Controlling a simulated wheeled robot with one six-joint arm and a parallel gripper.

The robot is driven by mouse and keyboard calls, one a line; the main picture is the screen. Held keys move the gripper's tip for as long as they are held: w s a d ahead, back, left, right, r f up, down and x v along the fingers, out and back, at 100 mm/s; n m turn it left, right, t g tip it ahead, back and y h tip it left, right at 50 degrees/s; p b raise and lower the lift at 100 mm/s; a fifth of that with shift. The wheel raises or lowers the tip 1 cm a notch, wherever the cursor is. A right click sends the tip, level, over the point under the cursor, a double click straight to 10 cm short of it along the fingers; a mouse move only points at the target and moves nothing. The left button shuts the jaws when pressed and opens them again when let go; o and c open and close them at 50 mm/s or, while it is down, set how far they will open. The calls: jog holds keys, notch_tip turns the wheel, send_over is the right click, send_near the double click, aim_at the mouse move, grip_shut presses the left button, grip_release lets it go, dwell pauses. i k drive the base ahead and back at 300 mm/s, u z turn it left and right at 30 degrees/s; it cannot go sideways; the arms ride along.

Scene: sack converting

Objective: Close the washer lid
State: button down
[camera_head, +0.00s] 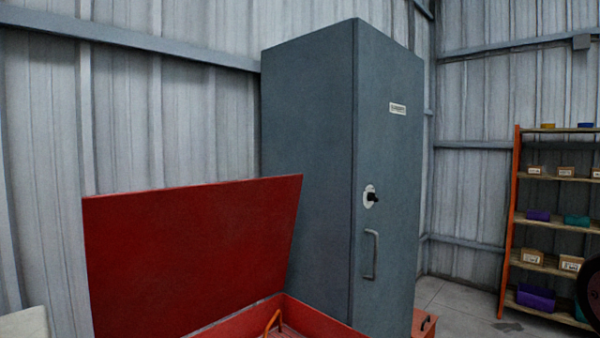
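A red washer with its lid open stands at the lower left of the head view. The red lid (190,255) is raised and leans back a little from upright, with its broad inner face showing. The red washer body (335,325) shows only in part at the bottom edge. An orange handle-like bar (272,322) shows inside or at its opening. The rest of the body is cut off by the frame. My gripper is not in view.
A tall grey-blue cabinet (390,150) with a handle stands right behind the washer. An orange shelf rack (509,220) with boxes and bins stands at the far right. Bare floor (455,300) lies between them. Corrugated walls close the back.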

aim_at(176, 261)
jog(key=z, duration=1)
jog(key=i, duration=0.7)
jog(key=u, duration=2.2)
